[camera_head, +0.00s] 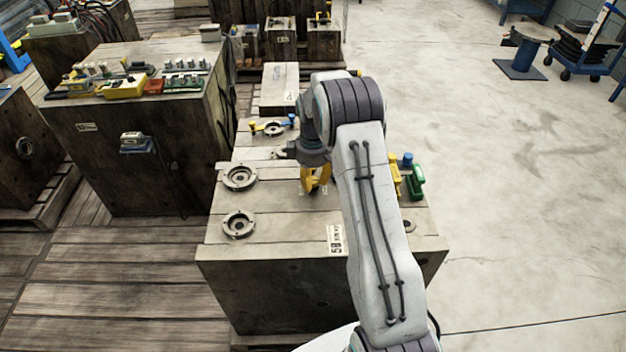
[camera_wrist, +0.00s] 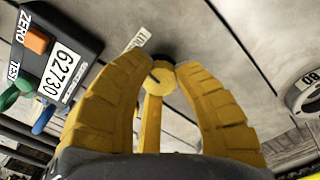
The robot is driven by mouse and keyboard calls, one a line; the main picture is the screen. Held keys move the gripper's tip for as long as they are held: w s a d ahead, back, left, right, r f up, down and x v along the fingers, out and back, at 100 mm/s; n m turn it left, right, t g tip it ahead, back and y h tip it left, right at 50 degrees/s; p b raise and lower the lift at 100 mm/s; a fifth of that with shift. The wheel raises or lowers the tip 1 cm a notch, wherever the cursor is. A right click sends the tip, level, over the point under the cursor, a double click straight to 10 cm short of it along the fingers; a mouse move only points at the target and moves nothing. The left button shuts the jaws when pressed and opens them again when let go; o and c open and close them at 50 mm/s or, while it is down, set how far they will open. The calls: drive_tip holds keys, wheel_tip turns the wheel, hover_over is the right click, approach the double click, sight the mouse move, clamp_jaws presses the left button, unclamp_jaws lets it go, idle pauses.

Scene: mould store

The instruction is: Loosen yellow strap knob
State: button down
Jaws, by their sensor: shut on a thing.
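In the wrist view, a small round yellow knob (camera_wrist: 160,82) with a short dark mark sits between my two curved yellow fingertips. A yellow bar (camera_wrist: 151,122) runs from it toward my palm. My gripper (camera_wrist: 158,72) is shut on the knob, with a fingertip on each side. In the head view, my gripper (camera_head: 316,180) reaches down onto the top of the wooden-looking block (camera_head: 270,205). The knob itself is hidden there by my fingers and arm.
A dark device (camera_wrist: 50,55) marked ZERO and TEST, with an orange button, stands left in the wrist view. Green and blue handles (camera_wrist: 12,95) lie near it. Round metal rings (camera_head: 239,178) sit on the block's left. Open concrete floor (camera_head: 520,190) lies right.

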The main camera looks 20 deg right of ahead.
sight(313, 181)
drive_tip(key=shift+s+f+n, duration=0.15)
drive_tip(key=shift+n, duration=0.15)
drive_tip(key=c, duration=0.9)
unclamp_jaws()
drive_tip(key=shift+r, duration=0.2)
wheel_tip(313, 181, up, 12)
drive_tip(key=shift+f, duration=0.1)
idle(0.5)
